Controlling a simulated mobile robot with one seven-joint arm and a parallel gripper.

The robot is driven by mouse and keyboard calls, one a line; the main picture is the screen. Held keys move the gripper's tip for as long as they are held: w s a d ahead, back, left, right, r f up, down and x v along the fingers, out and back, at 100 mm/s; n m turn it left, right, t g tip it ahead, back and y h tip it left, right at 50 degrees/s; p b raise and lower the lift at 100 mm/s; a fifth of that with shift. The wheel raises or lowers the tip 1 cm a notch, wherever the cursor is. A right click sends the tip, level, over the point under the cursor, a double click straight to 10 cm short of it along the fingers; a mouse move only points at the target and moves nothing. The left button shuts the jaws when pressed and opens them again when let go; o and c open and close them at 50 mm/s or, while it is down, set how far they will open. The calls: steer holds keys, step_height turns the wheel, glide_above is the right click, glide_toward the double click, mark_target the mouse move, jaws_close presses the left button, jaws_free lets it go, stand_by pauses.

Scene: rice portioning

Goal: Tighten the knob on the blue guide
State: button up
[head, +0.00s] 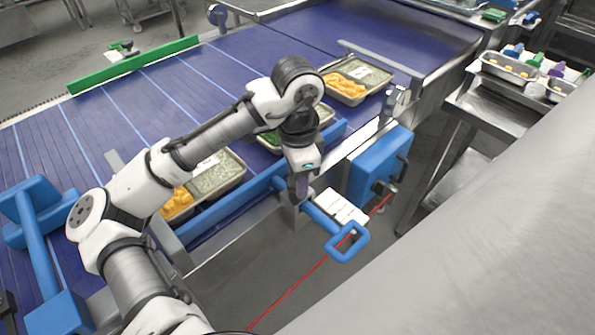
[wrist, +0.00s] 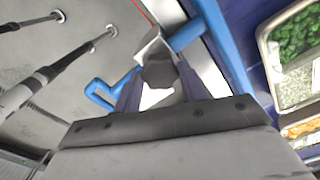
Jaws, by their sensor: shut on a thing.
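The blue guide (head: 232,208) runs along the near edge of the conveyor; part of its blue bar also shows in the wrist view (wrist: 214,38). A dark faceted knob (wrist: 159,73) sits beside the blue bar. My gripper (head: 301,188) points down at the conveyor's edge. In the wrist view its two fingers (wrist: 160,88) are closed on either side of the knob. My gripper hides the knob in the head view.
A blue loop handle (head: 347,243) sticks out toward the floor by a white box (head: 341,207). A blue box (head: 378,165) hangs at the conveyor's side. Food trays (head: 355,78) lie on the purple belt (head: 150,100) behind my gripper.

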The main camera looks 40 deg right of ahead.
steer(key=m+p, duration=0.1)
steer(key=m, duration=0.3)
steer(key=shift+r+m, duration=0.1)
steer(key=shift+m, duration=0.2)
steer(key=m+p, duration=0.1)
steer(key=m, duration=0.3)
steer(key=shift+m, duration=0.3)
steer(key=o, duration=1)
steer(key=shift+r, duration=0.1)
step_height(320, 180, up, 14)
steer(key=shift+f+b, duration=0.2)
steer(key=shift+b, duration=0.1)
stand_by(0.3)
